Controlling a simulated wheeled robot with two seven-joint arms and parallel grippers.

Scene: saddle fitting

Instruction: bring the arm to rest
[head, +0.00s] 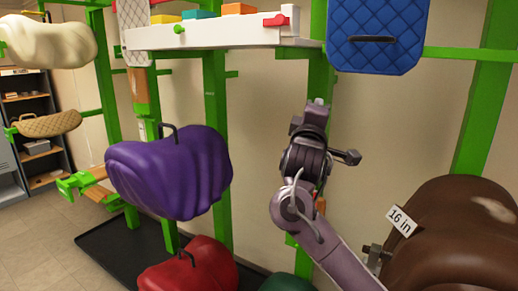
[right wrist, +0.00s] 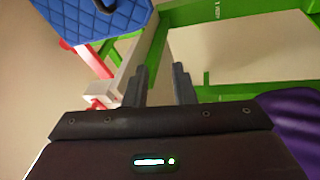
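My right arm rises from the lower right of the head view, with its gripper (head: 318,103) pointing up in front of the beige wall and a green post. In the right wrist view the two dark fingers of this gripper (right wrist: 160,88) stand apart with nothing between them. The gripper is open and empty. It is below the white shelf (head: 225,37) and appears apart from it. My left gripper is in neither view.
A purple covered saddle (head: 170,172) hangs left of the arm, and a red one (head: 190,270) below it. A brown saddle (head: 455,240) tagged "16 in" (head: 401,221) stands right of the arm. A blue quilted pad (head: 375,35) hangs above right. Green posts surround this space.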

